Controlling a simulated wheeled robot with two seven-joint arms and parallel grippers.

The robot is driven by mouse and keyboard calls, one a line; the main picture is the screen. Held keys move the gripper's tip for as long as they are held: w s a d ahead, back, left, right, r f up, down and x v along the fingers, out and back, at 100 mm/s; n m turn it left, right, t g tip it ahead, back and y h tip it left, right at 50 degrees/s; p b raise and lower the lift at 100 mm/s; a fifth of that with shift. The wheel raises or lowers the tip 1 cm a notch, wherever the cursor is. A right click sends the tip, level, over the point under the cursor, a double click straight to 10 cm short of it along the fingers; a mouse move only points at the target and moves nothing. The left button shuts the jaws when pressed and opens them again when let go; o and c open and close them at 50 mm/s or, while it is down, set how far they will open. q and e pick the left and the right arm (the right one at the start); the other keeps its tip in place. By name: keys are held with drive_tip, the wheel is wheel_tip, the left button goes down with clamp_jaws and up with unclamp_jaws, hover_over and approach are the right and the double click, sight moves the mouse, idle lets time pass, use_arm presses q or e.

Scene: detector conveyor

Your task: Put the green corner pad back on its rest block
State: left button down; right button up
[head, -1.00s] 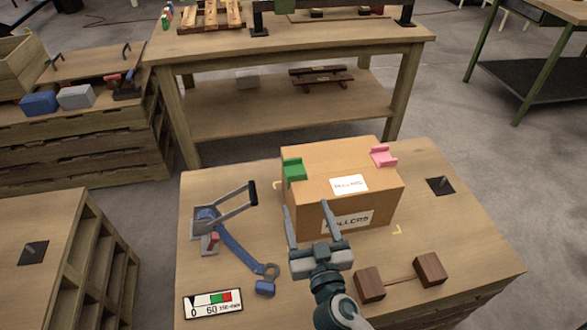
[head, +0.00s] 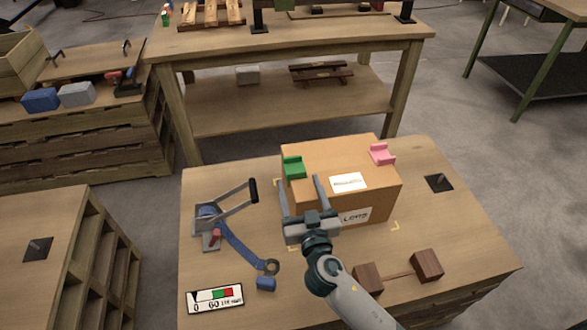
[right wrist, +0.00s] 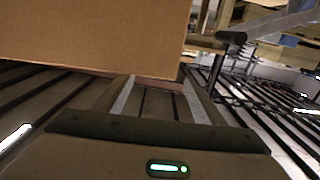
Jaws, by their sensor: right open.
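The green corner pad (head: 293,168) sits on the top left edge of a cardboard box (head: 372,160). My right gripper (head: 299,182) is open, its fingers in front of the box's left part, close below the pad in the head view. I cannot tell if it touches the box. In the right wrist view, the gap between the fingers (right wrist: 158,88) is empty and the box (right wrist: 95,35) stands just ahead. Two brown wooden blocks joined by a thin bar, the near one (head: 368,283) and the right one (head: 427,265), lie on the bench. My left gripper is not in view.
A pink corner pad (head: 382,154) sits on the box's right edge. A blue-strap tensioner with a lever (head: 225,205) lies to the left, with a gauge card (head: 214,298) in front.

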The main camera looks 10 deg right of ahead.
sight(297, 174)
drive_tip(key=shift+w+d+r+p, duration=0.15)
drive_tip(key=shift+w+p, duration=0.15)
drive_tip(key=shift+w, duration=0.35)
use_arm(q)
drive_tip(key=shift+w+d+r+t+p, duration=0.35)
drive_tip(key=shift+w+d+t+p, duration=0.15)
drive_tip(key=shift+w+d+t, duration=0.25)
use_arm(e)
drive_tip(key=shift+w+f, duration=0.2)
drive_tip(key=shift+w, duration=1.7)
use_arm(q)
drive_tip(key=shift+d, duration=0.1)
use_arm(e)
drive_tip(key=c, duration=1.2)
